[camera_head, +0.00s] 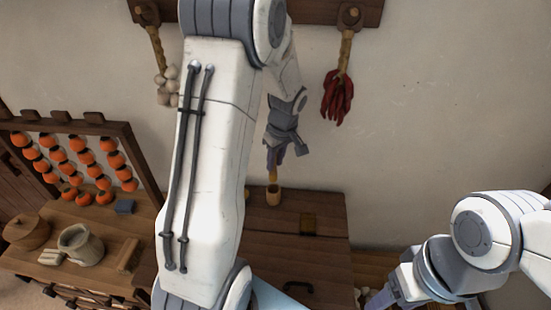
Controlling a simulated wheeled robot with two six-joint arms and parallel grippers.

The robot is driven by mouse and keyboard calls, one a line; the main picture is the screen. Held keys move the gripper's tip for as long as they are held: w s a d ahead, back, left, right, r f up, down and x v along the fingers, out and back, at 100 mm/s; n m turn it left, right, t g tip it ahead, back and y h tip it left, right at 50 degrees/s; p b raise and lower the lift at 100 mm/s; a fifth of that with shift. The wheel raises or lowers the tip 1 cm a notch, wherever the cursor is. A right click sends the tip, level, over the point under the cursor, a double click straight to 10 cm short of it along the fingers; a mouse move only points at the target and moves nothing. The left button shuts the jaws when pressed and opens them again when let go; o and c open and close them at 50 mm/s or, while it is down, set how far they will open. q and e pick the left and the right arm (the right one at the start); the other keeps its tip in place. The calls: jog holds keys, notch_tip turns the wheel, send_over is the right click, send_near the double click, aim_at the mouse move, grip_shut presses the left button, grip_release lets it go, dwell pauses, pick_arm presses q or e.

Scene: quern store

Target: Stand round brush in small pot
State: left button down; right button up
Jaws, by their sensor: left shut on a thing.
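The small pot (273,197) is a little brown cup standing on the dark wooden chest top. The left gripper (284,149) is above it, against the pale wall, and is shut on the round brush (272,176). The brush is small and tan in this view. Its lower end lines up with the pot's mouth, but I cannot tell whether it is inside or just above. The left arm fills the middle of the view. The right gripper (383,297) is low at the right edge of the chest, partly cut off, and its jaws are unclear.
The wooden chest (300,265) has a dark handle and a brass plate. Garlic and red peppers (338,97) hang above.

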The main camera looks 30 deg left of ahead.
aim_at(276, 176)
pick_arm(q)
jog(key=x, duration=0.1)
jog(key=b+x, duration=0.1)
jog(key=shift+s+d+f, duration=0.1)
jog(key=shift+d+f, duration=0.15)
jog(key=shift+f, duration=0.05)
jog(key=b+x, duration=0.3)
jog(key=d+b+x, duration=0.1)
jog(key=b, duration=0.1)
jog(key=shift+s+a+f, duration=0.15)
jog(key=shift+a+f, duration=0.05)
jog(key=shift+f, duration=0.3)
jog(key=c, duration=0.6)
grip_release()
jog(key=b+v, duration=0.2)
jog(key=v, duration=0.8)
jog(key=shift+r, duration=0.3)
